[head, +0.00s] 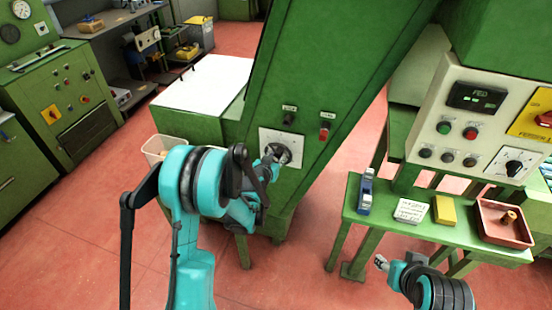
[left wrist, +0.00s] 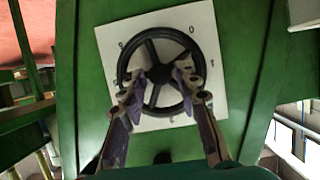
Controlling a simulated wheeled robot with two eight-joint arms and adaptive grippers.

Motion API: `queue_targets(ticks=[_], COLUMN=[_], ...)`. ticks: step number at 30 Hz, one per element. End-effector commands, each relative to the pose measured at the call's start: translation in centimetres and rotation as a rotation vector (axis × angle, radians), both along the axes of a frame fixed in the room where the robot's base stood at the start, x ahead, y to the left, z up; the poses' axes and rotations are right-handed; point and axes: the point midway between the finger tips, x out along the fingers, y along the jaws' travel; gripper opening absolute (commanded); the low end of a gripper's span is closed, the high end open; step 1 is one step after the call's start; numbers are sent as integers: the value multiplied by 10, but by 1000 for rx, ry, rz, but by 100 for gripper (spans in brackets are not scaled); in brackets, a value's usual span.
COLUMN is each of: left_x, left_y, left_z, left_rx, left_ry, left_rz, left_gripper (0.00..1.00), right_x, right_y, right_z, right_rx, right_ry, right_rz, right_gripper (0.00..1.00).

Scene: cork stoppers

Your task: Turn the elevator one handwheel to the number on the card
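The black handwheel (left wrist: 157,38) sits on a white square plate (left wrist: 112,38) with small numbers around it. In the head view the handwheel (head: 284,149) is partly hidden by my left gripper (head: 270,163). In the left wrist view my left gripper (left wrist: 163,80) has its fingers apart, one on each side of the hub and over the wheel's lower half. I cannot tell whether they touch the spokes. The white card (head: 410,211) lies on the green bench, its writing too small to read. My right gripper (head: 381,263) is in front of the bench, its opening unclear.
The sloping green elevator casing (head: 330,75) carries a black knob and a red switch above the handwheel. The green bench (head: 375,225) holds a blue item, a yellow block (head: 445,210) and a red tray (head: 485,231). A control panel (head: 465,130) stands above it.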

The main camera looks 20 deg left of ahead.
Motion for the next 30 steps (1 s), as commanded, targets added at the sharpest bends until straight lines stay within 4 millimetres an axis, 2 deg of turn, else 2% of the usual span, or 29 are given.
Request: queue_targets(ticks=[1,3,4,17,30], left_x=[0,0,0,0,0], left_y=[0,0,0,-1,-5], left_z=[0,0,0,-1,-3], left_rx=[0,0,0,63,396], left_ry=[0,0,0,-1,-13], left_rz=[0,0,0,-1,-1], left_gripper=[21,3,0,0,0], right_x=[0,0,0,0,0], right_y=[0,0,0,0,0], right_z=[0,0,0,-4,-20], right_rx=[0,0,0,0,0], right_ry=[0,0,0,0,0], right_rz=[0,0,0,0,0], right_gripper=[46,46,46,46,46])
